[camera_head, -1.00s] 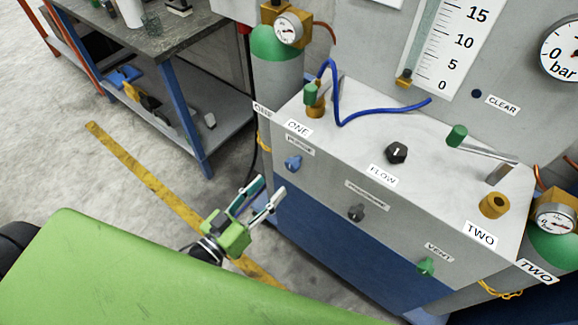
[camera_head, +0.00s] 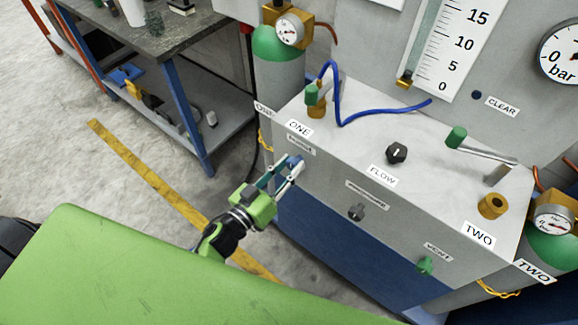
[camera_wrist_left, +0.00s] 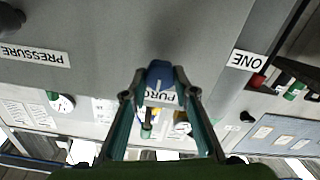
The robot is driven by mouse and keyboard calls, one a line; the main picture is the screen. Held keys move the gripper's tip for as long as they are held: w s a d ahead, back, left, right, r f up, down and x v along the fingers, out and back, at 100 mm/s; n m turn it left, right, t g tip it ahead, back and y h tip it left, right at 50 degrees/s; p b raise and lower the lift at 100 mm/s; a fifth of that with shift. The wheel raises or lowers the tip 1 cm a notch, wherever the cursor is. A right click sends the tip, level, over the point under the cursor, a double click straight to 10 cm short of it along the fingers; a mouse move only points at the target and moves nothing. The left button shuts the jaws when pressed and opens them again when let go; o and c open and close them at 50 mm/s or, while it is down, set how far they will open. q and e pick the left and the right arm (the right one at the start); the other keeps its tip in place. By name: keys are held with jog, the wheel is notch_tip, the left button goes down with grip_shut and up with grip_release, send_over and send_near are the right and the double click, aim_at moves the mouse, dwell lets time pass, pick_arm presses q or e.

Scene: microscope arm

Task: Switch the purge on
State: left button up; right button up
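The blue purge knob (camera_head: 295,161) is on the sloped front of the grey cabinet (camera_head: 325,188), under a small label. My left gripper (camera_head: 290,165) is at this knob, with one finger on each side of it. In the left wrist view the blue knob (camera_wrist_left: 160,74) sits between the two fingertips (camera_wrist_left: 159,80), in front of the upside-down purge label (camera_wrist_left: 161,97). The fingers are apart; narrow gaps seem to show beside the knob, and contact is not clear. My right gripper is not in view.
A dark pressure knob (camera_head: 356,212) and a green vent knob (camera_head: 426,265) are further right on the same face. On the top are a black flow knob (camera_head: 396,153), a blue hose (camera_head: 385,114) and green-handled levers. A workbench (camera_head: 150,45) stands at the left.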

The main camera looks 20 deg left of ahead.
pick_arm(q)
jog(key=shift+c, duration=0.7)
jog(key=m, duration=0.3)
jog(key=shift+m, duration=0.4)
jog(key=m, duration=0.4)
jog(key=shift+d+m, duration=0.15)
jog(key=shift+m, duration=0.15)
jog(key=m, duration=0.4)
jog(key=shift+s+f+b, duration=0.1)
jog(key=shift+f+b, duration=0.05)
jog(key=shift+b, duration=0.25)
jog(key=shift+d+m+b, duration=0.1)
jog(key=shift+m+b, duration=0.5)
jog(key=shift+m, duration=2.2)
